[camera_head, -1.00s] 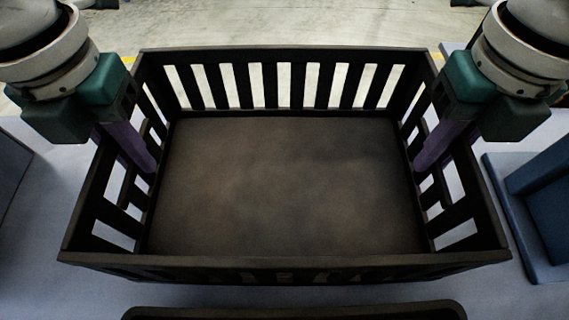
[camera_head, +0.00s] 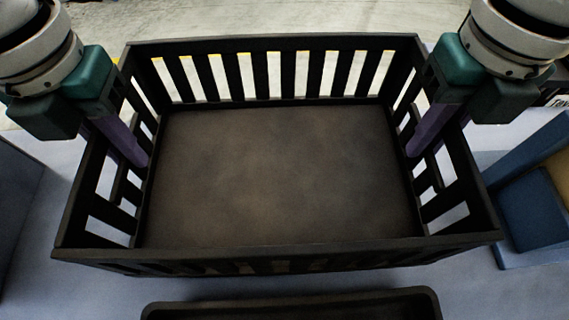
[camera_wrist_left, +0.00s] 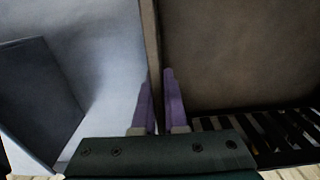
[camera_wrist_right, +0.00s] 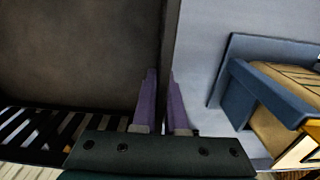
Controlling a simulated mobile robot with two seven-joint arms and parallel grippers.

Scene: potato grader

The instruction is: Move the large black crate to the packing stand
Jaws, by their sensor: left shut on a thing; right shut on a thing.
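The large black crate (camera_head: 285,258) fills the middle of the head view, with slatted walls and a bare, empty floor. My left gripper (camera_head: 136,158) is shut on its left side wall; in the left wrist view the purple fingers (camera_wrist_left: 160,100) stand on either side of that wall. My right gripper (camera_head: 416,150) is shut on the right side wall, and the right wrist view shows its fingers (camera_wrist_right: 163,100) on either side of the wall. The crate looks roughly level. I cannot pick out the packing stand for certain.
A blue box-like thing (camera_head: 530,210) stands right of the crate; in the right wrist view its blue frame (camera_wrist_right: 262,88) surrounds yellowish contents. A dark panel (camera_wrist_left: 40,95) stands to the left. A dark rounded edge (camera_head: 290,305) is at the bottom. Pale concrete floor lies beyond.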

